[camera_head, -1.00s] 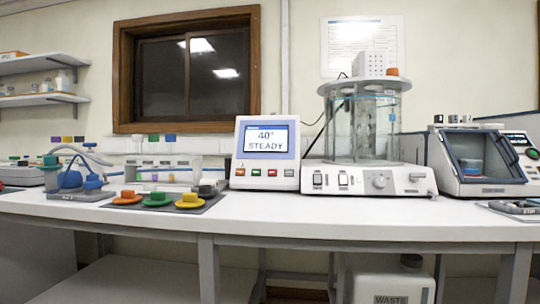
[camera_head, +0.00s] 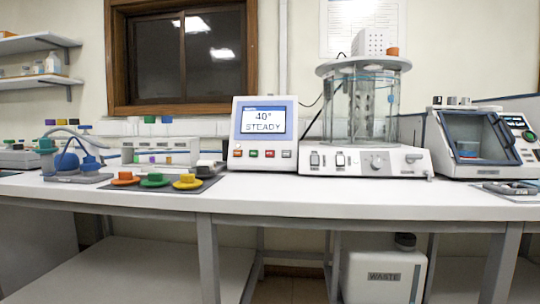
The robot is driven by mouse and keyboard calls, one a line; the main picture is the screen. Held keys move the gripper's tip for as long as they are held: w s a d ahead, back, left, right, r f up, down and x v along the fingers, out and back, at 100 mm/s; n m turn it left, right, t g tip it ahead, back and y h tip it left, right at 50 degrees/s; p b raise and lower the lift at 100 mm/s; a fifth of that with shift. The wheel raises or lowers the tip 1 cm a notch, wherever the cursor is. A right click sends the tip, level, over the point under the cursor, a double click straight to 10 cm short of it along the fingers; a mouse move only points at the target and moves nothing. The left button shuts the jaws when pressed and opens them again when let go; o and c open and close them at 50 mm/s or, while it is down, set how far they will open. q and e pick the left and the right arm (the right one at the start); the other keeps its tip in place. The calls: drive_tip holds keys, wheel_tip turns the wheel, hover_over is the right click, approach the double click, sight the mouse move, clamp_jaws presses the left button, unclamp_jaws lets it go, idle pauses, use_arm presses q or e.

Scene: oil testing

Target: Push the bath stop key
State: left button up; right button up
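A white and blue control unit (camera_head: 237,142) stands on the bench near the middle of the head view. Its screen (camera_head: 263,121) reads "40° STEADY". Below the screen is a row of small keys: an orange key (camera_head: 238,153), a green key (camera_head: 253,153), a red key (camera_head: 269,153) and a grey key (camera_head: 286,154). Their labels are too small to read, so I cannot tell which is the bath stop key. Just right of the unit stands the glass bath (camera_head: 340,105) on its white base (camera_head: 330,170). Neither of my grippers is in view.
Orange (camera_head: 125,178), green (camera_head: 154,180) and yellow (camera_head: 187,182) caps lie on a dark mat left of the control unit. A white-framed device (camera_head: 470,140) stands at right. The bench front (camera_head: 330,202) before the control unit is clear. A waste container (camera_head: 384,277) stands below.

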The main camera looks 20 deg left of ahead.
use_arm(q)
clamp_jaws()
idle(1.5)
